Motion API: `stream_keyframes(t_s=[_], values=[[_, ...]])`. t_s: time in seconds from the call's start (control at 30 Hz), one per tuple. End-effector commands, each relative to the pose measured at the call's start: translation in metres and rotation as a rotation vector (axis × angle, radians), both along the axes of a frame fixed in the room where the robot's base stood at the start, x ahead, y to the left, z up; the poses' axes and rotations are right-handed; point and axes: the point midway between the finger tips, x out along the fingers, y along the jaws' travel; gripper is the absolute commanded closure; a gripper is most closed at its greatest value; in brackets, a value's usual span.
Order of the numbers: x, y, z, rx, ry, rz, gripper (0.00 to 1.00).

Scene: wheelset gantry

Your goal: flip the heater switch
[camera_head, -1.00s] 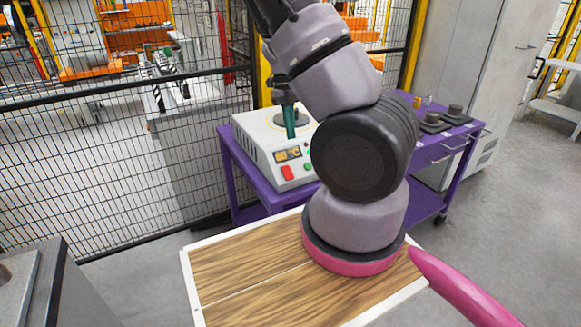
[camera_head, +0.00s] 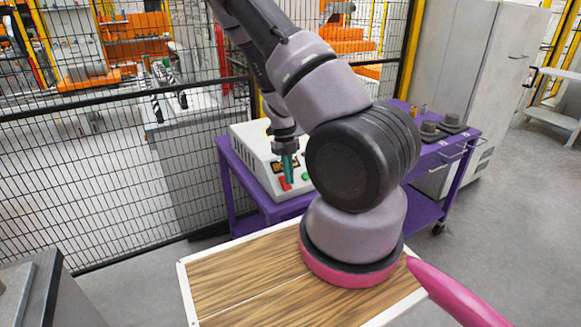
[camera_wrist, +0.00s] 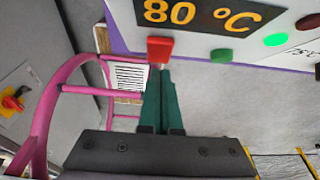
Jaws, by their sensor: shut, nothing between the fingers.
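The heater (camera_head: 254,165) is a white box on the purple cart, with an orange temperature display and buttons on its front. Its red switch (camera_head: 285,184) sits below the display; in the wrist view the red switch (camera_wrist: 160,49) is just beyond my fingertips. My gripper (camera_head: 289,181) has green fingers, shut together and empty, in front of the heater panel. In the wrist view the fingertips of my gripper (camera_wrist: 161,72) are very close to the switch's lower edge. I cannot tell whether they touch it. The wrist view display (camera_wrist: 200,13) reads 80 °C.
A green button (camera_wrist: 221,55) is right of the switch, and a green light (camera_wrist: 276,39) is farther right. The purple cart (camera_head: 410,165) carries dark parts at its right. A black mesh fence (camera_head: 100,170) stands behind and left.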

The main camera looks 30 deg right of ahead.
Motion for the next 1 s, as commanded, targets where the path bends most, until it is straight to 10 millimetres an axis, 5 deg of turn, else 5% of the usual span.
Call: stream_keyframes(t_s=[1.0], values=[[0.002,0.0,-0.016,0.001,0.0,-0.001,1.0]])
